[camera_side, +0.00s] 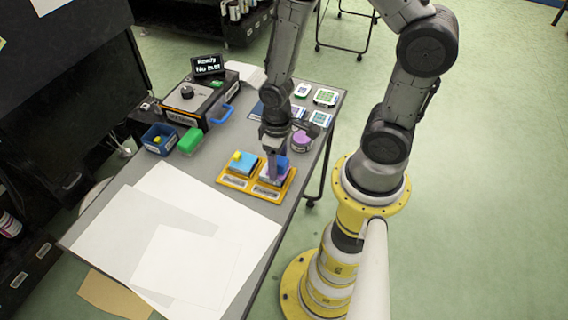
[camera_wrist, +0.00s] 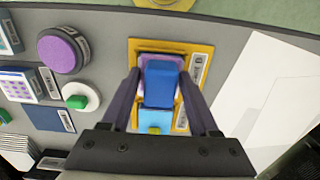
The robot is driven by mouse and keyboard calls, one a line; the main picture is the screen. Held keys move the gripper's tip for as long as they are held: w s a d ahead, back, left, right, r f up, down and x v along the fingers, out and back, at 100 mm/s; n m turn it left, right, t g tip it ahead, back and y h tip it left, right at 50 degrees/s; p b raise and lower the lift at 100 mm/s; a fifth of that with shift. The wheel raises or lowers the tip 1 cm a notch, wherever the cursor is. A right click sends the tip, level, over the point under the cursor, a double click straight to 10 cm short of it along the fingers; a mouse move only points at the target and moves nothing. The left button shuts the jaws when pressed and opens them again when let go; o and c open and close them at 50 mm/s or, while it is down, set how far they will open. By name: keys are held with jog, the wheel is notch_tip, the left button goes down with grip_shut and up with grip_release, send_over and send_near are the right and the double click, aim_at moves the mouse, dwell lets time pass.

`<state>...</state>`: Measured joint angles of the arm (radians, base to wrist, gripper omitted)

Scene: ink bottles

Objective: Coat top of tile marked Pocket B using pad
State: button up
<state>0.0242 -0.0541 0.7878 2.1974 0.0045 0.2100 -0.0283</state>
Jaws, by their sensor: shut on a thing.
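My gripper (camera_side: 275,166) points down over the right pocket of the yellow two-pocket tray (camera_side: 226,180). In the wrist view the gripper (camera_wrist: 160,80) is shut on a blue pad (camera_wrist: 161,88). The pad is over a purple-topped tile (camera_wrist: 146,60); I cannot tell whether they touch. The purple tile lies in one pocket, and its label (camera_wrist: 198,68) is too small to read surely. A light-blue tile (camera_side: 243,164) with a small yellow piece on it lies in the other pocket; it also shows in the wrist view (camera_wrist: 151,119).
A round purple-topped container (camera_side: 301,142) stands behind the tray. A grey machine (camera_side: 198,96) with a display (camera_side: 207,65), a blue bin (camera_side: 158,138) and a green block (camera_side: 190,141) stand at the back left. White sheets (camera_side: 190,235) cover the front of the table.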

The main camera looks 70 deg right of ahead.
jog(key=shift+w, duration=2.35)
jog(key=shift+r, duration=2.95)
notch_tip(320, 180, up, 3)
jog(key=shift+f, duration=3.5)
